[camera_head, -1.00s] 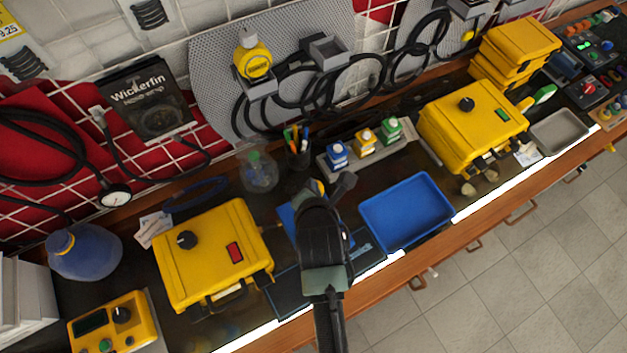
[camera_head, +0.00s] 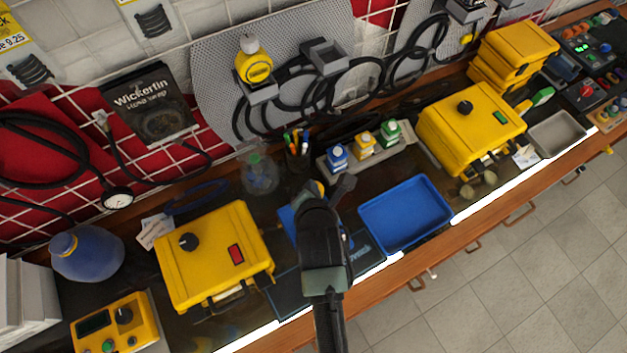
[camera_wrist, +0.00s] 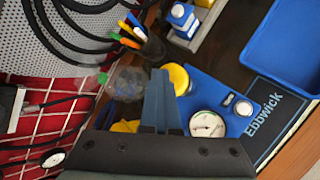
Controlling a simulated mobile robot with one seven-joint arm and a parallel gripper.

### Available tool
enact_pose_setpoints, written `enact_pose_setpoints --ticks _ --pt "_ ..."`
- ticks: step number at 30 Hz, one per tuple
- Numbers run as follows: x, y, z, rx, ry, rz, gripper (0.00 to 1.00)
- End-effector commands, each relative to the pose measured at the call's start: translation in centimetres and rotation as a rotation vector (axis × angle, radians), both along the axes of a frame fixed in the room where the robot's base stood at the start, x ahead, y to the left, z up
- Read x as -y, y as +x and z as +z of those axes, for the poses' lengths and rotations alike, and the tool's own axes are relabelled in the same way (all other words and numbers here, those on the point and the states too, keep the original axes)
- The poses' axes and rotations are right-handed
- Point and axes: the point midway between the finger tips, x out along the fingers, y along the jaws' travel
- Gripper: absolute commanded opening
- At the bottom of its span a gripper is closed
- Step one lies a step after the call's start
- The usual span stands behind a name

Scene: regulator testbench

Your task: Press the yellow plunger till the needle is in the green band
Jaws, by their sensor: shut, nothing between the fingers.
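The blue regulator block (camera_wrist: 218,92) lies on the bench and shows in the wrist view. A round yellow plunger (camera_wrist: 180,79) is at its left end. A white-faced gauge (camera_wrist: 207,124) sits near its lower edge. Some green shows on the dial, but the needle is too small to read surely. My gripper (camera_wrist: 160,75) is shut and empty, its tips just left of the plunger in the picture. I cannot tell whether they touch it. In the head view my gripper (camera_head: 328,190) hides most of the block (camera_head: 288,218).
A dark Ebbwick mat (camera_wrist: 268,118) lies beside the block. A blue tray (camera_head: 446,232) is to the right. A yellow case (camera_head: 200,285) stands to the left. A pen cup (camera_head: 298,150) and a bottle with a green cap (camera_head: 259,178) stand behind.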

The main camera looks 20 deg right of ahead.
Motion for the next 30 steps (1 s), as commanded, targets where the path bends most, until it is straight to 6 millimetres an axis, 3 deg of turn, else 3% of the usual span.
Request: enact_pose_setpoints --ticks 12,23,30 --pt "0.0 -0.1 2.6 -0.004 0.0 -0.001 0.0" --pt "0.0 0.0 2.6 0.0 0.0 0.0 0.0" --pt "0.0 0.0 4.4 0.001 0.0 0.0 0.0"
